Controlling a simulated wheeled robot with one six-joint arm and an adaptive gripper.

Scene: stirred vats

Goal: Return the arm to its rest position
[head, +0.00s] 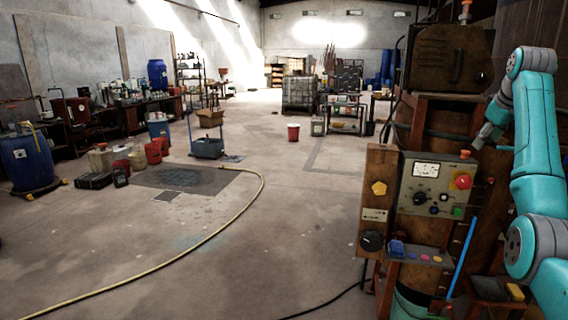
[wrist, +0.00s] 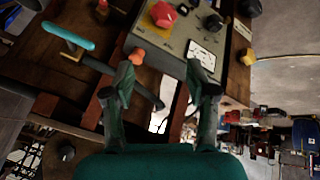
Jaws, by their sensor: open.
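My teal arm (head: 540,150) shows at the right edge of the head view, bent with its elbow high. My gripper (head: 478,142) is in front of the rusty vat, above the grey control box (head: 408,199). In the wrist view my gripper (wrist: 166,82) has its two fingers apart, with nothing held between them. The control box (wrist: 175,42) lies beyond the fingertips there, with a red button (wrist: 163,15) and a white meter (wrist: 205,48). I cannot tell the exact gap between gripper and box.
The brown vat (head: 447,60) stands close to my arm. A yellow hose (head: 225,220) crosses the floor.

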